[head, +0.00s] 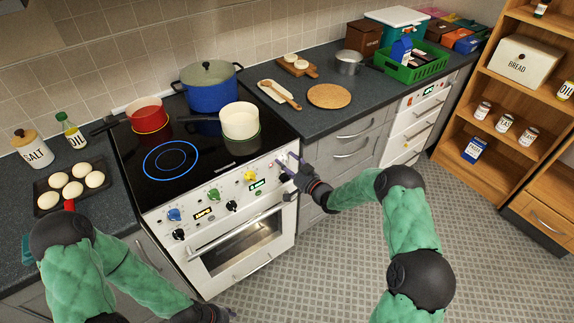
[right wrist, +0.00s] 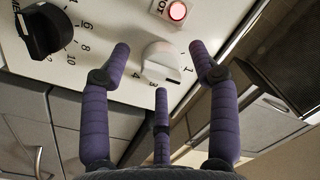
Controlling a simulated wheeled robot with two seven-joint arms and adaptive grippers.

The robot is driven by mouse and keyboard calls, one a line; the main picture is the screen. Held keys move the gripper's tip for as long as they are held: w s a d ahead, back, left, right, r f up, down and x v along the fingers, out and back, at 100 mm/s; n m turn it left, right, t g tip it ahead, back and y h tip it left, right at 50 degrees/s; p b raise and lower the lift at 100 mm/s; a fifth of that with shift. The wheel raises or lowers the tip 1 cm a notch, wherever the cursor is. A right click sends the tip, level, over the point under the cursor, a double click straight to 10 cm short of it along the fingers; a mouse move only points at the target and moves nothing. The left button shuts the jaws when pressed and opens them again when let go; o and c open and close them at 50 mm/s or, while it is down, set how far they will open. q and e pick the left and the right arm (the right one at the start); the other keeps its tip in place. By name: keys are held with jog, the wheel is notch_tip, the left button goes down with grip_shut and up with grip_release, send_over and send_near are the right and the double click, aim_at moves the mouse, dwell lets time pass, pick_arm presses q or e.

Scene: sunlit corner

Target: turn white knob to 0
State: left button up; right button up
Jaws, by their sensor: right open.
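The white knob (right wrist: 160,60) is on the stove's white front panel, in the middle of the right wrist view. Numbers 1, 3 and 4 show around it. Its ridge points down and right in that view, between the 1 and the 3. My right gripper (head: 287,163) is open at the right end of the panel in the head view. In the right wrist view its purple fingers (right wrist: 160,62) spread on either side of the knob, with a third below. I cannot tell whether they touch it. The knob is hard to make out in the head view. My left gripper (head: 222,313) is partly cut off at the bottom edge.
A black knob (right wrist: 46,32) and a lit red button (right wrist: 175,10) flank the white knob. Yellow (head: 250,176), green (head: 213,194) and blue (head: 174,214) knobs are farther left on the panel. A white pot (head: 240,121) stands on the hob above. Floor in front is clear.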

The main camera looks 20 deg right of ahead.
jog(key=c, duration=1.1)
jog(key=shift+c, duration=0.2)
jog(key=shift+a+n+b, duration=0.1)
jog(key=shift+n+b, duration=0.25)
jog(key=shift+n, duration=0.05)
jog(key=n+b, duration=0.2)
jog(key=shift+f+n, duration=0.1)
jog(key=shift+n, duration=0.2)
jog(key=shift+n+g+h+b, duration=0.3)
jog(key=shift+n+b, duration=1.15)
jog(key=shift+n, duration=0.75)
